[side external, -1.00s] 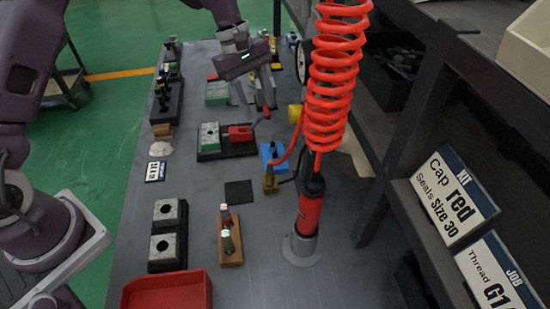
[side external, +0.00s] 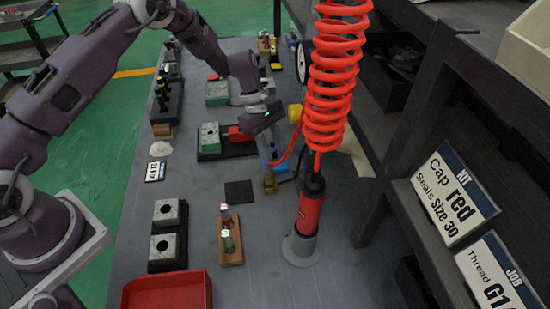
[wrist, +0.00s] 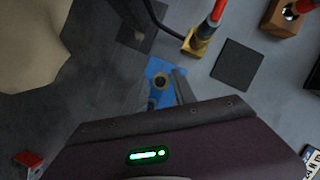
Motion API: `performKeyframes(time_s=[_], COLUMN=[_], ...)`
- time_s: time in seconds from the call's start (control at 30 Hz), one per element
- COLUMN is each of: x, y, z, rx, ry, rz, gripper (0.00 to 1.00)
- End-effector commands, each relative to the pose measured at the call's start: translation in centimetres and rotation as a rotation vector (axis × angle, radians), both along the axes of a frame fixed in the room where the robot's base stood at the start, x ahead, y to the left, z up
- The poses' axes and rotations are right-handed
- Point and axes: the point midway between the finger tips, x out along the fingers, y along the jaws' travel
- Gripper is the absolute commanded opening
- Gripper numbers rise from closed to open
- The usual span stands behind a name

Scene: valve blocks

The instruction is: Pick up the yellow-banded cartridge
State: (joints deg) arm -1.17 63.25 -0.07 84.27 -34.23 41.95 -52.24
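A blue block (wrist: 158,68) lies under my gripper in the wrist view. A dark round part with a yellowish ring (wrist: 160,81) shows on it from above; I cannot tell whether this is the yellow-banded cartridge. My gripper (wrist: 161,92) is open, with one finger on each side of the round part and no visible grip on it. In the side view my gripper (side external: 268,146) is low over the blue block and hides most of it. Two cartridges, one red-banded (side external: 225,214) and one green-banded (side external: 228,240), stand in a wooden rack (side external: 233,258) nearer the camera.
A red coiled hose (side external: 333,80) hangs to a red tool (side external: 310,210) right of my gripper. A brass fitting (side external: 269,183) sits close by. A green-and-red valve assembly (side external: 211,136) is to the left. A dark square mat (side external: 238,192) and a red tray (side external: 170,291) are nearer the camera.

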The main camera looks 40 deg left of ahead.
Motion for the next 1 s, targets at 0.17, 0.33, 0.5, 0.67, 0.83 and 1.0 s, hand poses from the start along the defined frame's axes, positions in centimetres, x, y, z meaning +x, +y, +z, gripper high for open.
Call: performKeyframes(time_s=[0.17, 0.33, 0.5, 0.67, 0.83, 1.0], x=[0.0, 0.0, 0.0, 0.1, 0.1, 0.0], y=[0.0, 0.0, 0.0, 0.0, 0.0, 0.5], z=[0.0, 0.0, 0.0, 2.1, 6.6, 9.5], rx=[0.0, 0.001, 0.001, 0.001, 0.001, 0.002], ry=[0.0, 0.001, 0.001, -0.004, -0.005, -0.002], rz=[0.0, 0.0, 0.0, -0.002, -0.002, -0.001], gripper=[0.0, 0.0, 0.0, 0.0, 0.0, 0.0])
